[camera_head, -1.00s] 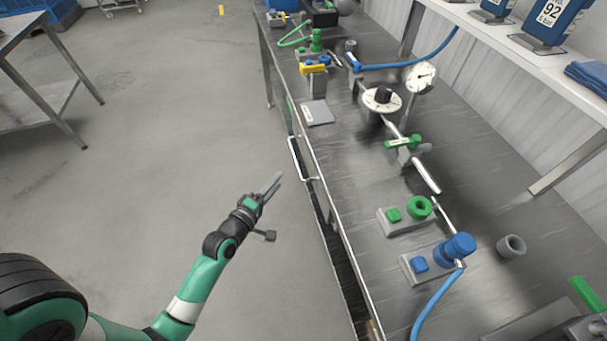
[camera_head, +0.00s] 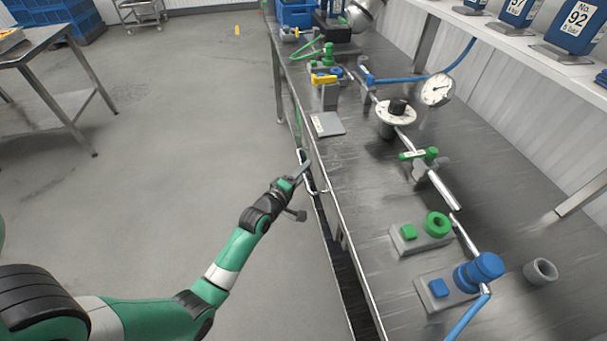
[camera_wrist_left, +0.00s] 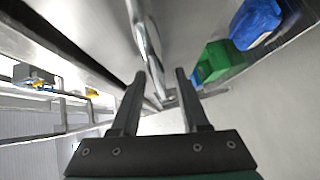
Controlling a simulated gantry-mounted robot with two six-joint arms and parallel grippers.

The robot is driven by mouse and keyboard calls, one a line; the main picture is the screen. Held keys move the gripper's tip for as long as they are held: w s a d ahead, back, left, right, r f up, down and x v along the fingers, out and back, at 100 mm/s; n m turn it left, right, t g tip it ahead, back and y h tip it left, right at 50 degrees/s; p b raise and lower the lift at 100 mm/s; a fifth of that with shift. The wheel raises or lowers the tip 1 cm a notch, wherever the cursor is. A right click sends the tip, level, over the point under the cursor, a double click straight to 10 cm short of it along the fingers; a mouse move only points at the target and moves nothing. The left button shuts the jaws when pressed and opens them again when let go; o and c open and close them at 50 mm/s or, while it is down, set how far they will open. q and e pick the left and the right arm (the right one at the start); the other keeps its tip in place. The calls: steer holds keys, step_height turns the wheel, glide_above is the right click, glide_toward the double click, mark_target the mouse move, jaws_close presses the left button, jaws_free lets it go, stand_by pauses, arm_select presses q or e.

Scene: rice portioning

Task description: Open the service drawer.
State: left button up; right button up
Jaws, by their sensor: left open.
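The service drawer's metal handle (camera_head: 320,191) sticks out from the front side of the long steel bench. My left gripper (camera_head: 304,170) is at the handle, with its fingers overlapping it in the head view. In the left wrist view the handle shows as a shiny bar (camera_wrist_left: 151,58) running between the two open fingers of the gripper (camera_wrist_left: 160,74). The fingers are apart, and I cannot tell whether either touches the bar. The drawer front is mostly hidden by the bench edge and my gripper. My right gripper is not in view.
The steel bench (camera_head: 350,205) carries a dial gauge (camera_head: 437,90), a green-ring fixture (camera_head: 436,224), a blue-knob fixture (camera_head: 480,270) and a grey scale-like plate (camera_head: 327,124). A steel side table (camera_head: 30,47) stands at far left. The floor between is clear.

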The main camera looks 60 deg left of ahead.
arm_select(q)
jaws_close()
stand_by(1.4)
